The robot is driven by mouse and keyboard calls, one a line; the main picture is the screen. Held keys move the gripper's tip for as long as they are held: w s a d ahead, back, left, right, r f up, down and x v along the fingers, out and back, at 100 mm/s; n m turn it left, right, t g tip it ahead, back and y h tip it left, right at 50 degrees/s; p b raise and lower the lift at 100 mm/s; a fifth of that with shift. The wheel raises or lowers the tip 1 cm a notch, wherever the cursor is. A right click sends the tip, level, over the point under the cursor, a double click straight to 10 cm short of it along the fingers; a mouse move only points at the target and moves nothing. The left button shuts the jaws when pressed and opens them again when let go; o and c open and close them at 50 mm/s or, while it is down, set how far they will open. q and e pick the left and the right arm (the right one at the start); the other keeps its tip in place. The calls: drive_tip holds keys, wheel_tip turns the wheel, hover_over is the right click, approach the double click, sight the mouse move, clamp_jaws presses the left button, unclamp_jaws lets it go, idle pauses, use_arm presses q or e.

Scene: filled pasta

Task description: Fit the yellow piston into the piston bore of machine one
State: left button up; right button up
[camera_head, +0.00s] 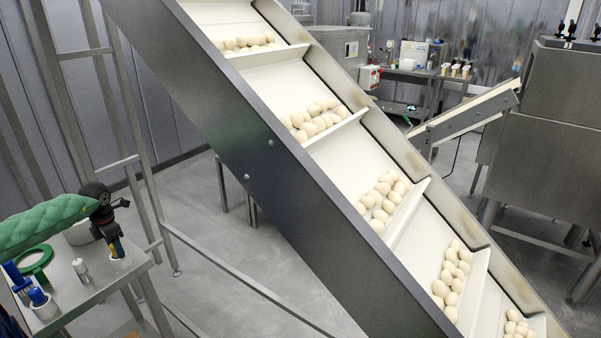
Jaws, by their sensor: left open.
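My left gripper (115,222) is black, on a green padded arm from the left. I cannot make out a yellow piston or a piston bore. My right gripper is not in view.
A large inclined conveyor (270,170) carrying pale dough pieces crosses the middle of the view. A metal frame (150,190) stands behind the table. A far bench (415,73) and a steel machine (545,130) stand beyond. Grey floor (225,235) lies open between table and conveyor.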

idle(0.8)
use_arm(q)
drive_tip(key=c, duration=1)
